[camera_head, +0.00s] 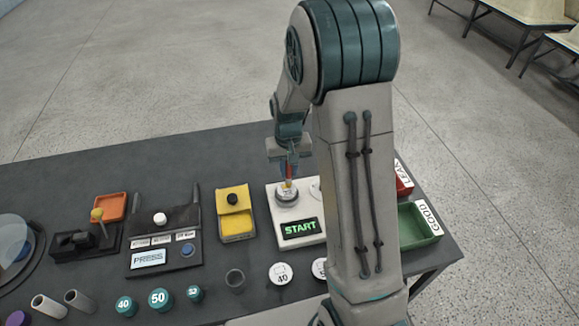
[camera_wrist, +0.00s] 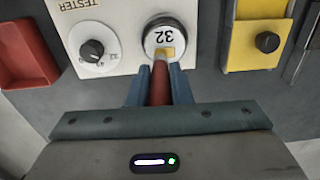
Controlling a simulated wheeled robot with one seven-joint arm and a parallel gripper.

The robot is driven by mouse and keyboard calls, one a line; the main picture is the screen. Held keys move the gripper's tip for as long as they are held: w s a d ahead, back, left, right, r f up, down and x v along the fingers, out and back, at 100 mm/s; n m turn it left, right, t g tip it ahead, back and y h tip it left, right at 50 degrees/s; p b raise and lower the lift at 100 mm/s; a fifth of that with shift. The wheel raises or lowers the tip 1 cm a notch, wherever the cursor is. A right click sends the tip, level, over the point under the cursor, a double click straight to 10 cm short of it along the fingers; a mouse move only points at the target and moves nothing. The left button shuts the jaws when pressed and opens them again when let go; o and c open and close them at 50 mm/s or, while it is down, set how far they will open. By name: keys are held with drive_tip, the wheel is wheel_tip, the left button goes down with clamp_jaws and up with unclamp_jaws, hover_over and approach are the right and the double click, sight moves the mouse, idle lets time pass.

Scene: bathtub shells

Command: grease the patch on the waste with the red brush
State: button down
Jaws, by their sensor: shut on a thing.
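My gripper (camera_wrist: 160,84) is shut on the red brush (camera_wrist: 161,90), which points at the waste (camera_wrist: 158,34) marked 32. In the head view my gripper (camera_head: 288,160) is above the waste (camera_head: 287,197), with the red brush (camera_head: 288,172) held down over it. A small tan patch (camera_wrist: 168,52) shows on the near part of the waste's face, right by the brush tip. Whether the tip touches it I cannot tell. The waste sits on the white tester (camera_wrist: 115,60), whose screen reads START in the head view (camera_head: 300,229).
A black knob (camera_wrist: 93,49) is beside the waste on the tester. A yellow fixture (camera_head: 237,213) and a press (camera_head: 163,240) stand to the left. The green GOOD bin (camera_head: 420,222) and red LEAK bin (camera_head: 404,184) are at the right. Several loose parts lie along the front.

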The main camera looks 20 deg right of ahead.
drive_tip(key=shift+a, duration=1.25)
wheel_tip(320, 180, up, 8)
drive_tip(key=p, duration=0.4)
drive_tip(key=shift+a+p, duration=0.15)
drive_tip(key=shift+p, duration=0.25)
